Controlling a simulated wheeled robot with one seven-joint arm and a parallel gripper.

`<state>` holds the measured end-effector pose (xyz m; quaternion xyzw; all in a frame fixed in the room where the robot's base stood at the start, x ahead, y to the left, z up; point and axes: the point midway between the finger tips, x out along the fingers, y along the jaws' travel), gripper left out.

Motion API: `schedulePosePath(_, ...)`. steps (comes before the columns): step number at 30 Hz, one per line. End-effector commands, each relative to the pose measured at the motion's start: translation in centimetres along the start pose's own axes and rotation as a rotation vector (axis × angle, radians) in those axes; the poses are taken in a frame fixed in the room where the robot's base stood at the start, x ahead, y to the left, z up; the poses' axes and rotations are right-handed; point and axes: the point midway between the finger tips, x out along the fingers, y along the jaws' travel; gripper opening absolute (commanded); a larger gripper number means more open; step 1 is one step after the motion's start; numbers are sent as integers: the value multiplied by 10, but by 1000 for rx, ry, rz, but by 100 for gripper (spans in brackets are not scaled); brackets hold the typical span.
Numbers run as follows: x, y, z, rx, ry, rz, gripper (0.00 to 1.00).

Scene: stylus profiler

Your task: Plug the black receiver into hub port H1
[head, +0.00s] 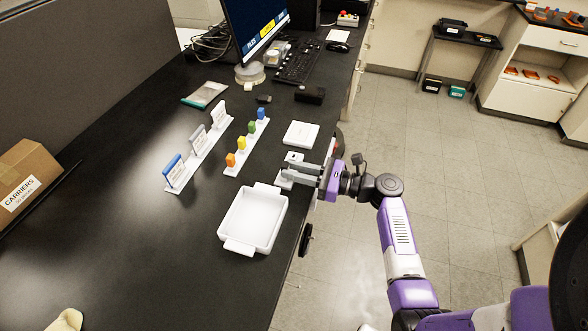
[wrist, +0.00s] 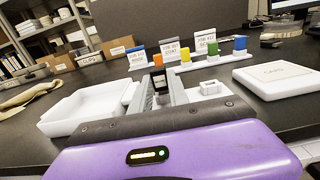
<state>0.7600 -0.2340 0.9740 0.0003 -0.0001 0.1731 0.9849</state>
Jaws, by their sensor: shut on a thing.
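My gripper (head: 290,166) is above the front edge of the black bench, its fingers pointing left in the head view. In the wrist view its fingers (wrist: 160,92) are shut on a small dark piece with a paler end, the black receiver (wrist: 159,80), held between the fingertips. A small white holder (head: 284,184) is under and beside the fingers; it also shows right of them in the wrist view (wrist: 210,88). A black box (head: 310,95), possibly the hub, lies farther back near the keyboard. No H1 label is readable.
A white tray (head: 226,219) and a white lidded box (head: 301,127) flank my gripper. A white rack (head: 231,170) holds orange, yellow, green and blue pieces. Behind it stands a card rack (head: 186,185). A monitor (head: 257,30) and keyboard (head: 298,62) are at the back.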

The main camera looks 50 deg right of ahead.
Motion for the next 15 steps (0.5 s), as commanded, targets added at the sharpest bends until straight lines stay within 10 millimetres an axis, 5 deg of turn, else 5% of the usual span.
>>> schedulePosePath(15, 0, 0, -8, 0, 1, 0, 0)
